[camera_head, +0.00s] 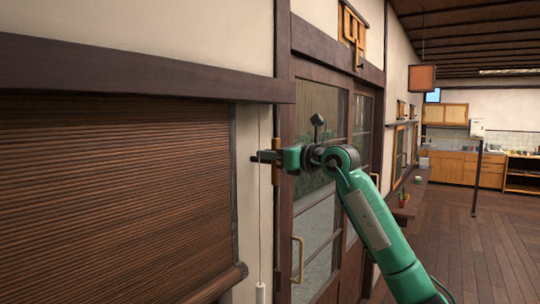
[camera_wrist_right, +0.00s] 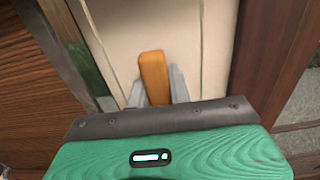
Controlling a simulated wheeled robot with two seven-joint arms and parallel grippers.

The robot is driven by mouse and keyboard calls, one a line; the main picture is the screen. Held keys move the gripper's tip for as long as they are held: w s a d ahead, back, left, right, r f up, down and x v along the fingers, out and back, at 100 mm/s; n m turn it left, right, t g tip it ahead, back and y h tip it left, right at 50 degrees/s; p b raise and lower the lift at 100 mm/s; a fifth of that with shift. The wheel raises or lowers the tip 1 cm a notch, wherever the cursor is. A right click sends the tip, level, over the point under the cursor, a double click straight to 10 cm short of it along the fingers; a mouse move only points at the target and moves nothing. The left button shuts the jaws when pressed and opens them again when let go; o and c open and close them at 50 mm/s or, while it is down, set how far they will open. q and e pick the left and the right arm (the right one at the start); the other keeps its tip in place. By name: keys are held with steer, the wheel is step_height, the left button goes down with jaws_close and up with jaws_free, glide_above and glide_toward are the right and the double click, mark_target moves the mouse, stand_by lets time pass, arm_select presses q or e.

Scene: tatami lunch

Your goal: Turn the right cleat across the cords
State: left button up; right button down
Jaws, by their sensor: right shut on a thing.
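The wooden cleat (camera_head: 276,144) is on the pale wall strip between the blind and the door frame. It looks upright in the head view, roughly parallel to the cord (camera_head: 260,215), which hangs just left of it. My right gripper (camera_head: 266,157) reaches in from the right and covers the cleat's middle. In the right wrist view the orange-brown cleat (camera_wrist_right: 154,72) sits between the two grey fingers, which are shut on it. The fingers and gripper body hide its lower part there. My left gripper is in neither view.
A slatted brown blind (camera_head: 115,190) hangs at the left, under a dark beam. A white pull (camera_head: 261,292) ends the cord. A glazed sliding door (camera_head: 325,190) with a handle (camera_head: 297,260) stands behind my right arm. Open wooden floor lies at the right.

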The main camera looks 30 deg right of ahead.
steer(key=shift+w+d+f+m+p, duration=0.15)
steer(key=shift+d+f+m, duration=0.2)
steer(key=shift+m, duration=2.6)
steer(key=shift+w+d+f+m+p, duration=0.1)
steer(key=shift+d+f+m+p, duration=0.15)
steer(key=shift+m, duration=2.65)
steer(key=shift+w+d+f+m+p, duration=0.15)
steer(key=shift+d+f+m, duration=0.2)
steer(key=shift+m, duration=2.6)
steer(key=shift+a+f, duration=0.1)
steer(key=c, duration=1.3)
jaws_free()
